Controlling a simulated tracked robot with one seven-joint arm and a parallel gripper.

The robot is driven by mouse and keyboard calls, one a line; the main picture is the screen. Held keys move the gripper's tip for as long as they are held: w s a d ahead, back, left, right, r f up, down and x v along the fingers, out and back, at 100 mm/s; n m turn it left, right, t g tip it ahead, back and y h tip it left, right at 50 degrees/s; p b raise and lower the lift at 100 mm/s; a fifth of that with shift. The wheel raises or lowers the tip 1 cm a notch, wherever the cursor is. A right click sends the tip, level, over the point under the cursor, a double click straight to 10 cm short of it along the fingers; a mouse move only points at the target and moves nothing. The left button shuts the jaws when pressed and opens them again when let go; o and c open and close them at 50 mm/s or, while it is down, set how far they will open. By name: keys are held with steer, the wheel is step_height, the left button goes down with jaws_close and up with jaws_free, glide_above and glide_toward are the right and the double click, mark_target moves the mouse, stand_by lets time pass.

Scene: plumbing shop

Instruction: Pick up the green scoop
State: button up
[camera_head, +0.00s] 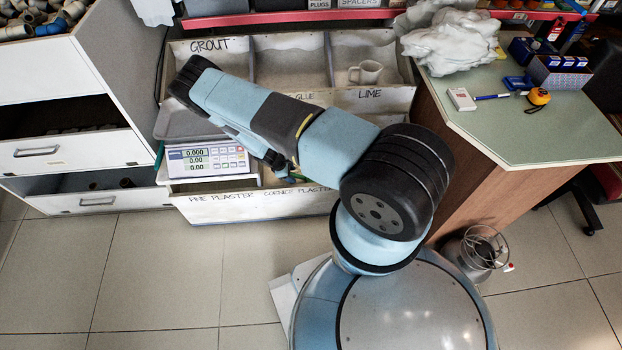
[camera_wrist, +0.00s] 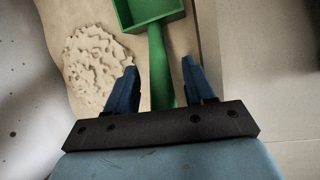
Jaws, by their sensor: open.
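The green scoop (camera_wrist: 158,62) shows in the wrist view at the top centre, its tray at the top edge and its handle running down toward me. My gripper (camera_wrist: 160,65) is open, with one blue finger on each side of the handle. Neither finger visibly presses on it, and I cannot tell the height between them. The scoop lies over pale powder in a bin. In the head view my arm covers the area, and the scoop and gripper tips cannot be made out clearly.
A digital scale (camera_head: 207,160) stands left of my arm. Labelled bins (camera_head: 262,208) surround the area, one holding a pale mug (camera_head: 366,72). A green-topped counter (camera_head: 520,120) stands at the right. The tiled floor (camera_head: 150,270) at the left front is clear.

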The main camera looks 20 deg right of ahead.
steer(key=shift+x, duration=1.15)
steer(key=shift+c, duration=0.2)
jaws_close()
